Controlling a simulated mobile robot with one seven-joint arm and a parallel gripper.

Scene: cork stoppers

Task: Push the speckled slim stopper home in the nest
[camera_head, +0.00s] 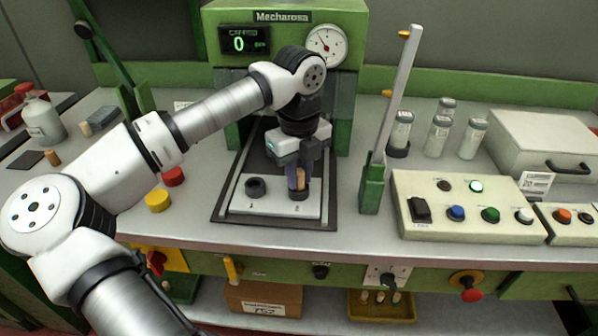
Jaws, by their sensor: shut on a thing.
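My gripper (298,184) points straight down over the right side of the pale fixture plate (277,207). It is shut on a slim tan stopper (300,177), which stands upright between the fingers. Any speckles are too small to make out. The stopper's lower end is at the dark round nest (298,196) on the right of the plate; I cannot tell how deep it sits. A second dark nest (256,187) on the left of the plate looks empty.
The green press frame (345,105) stands behind my gripper. A lever (395,95) rises just right of the plate. A button panel (470,207) and several jars (437,135) are further right. Red (172,176) and yellow (158,200) round pieces lie left.

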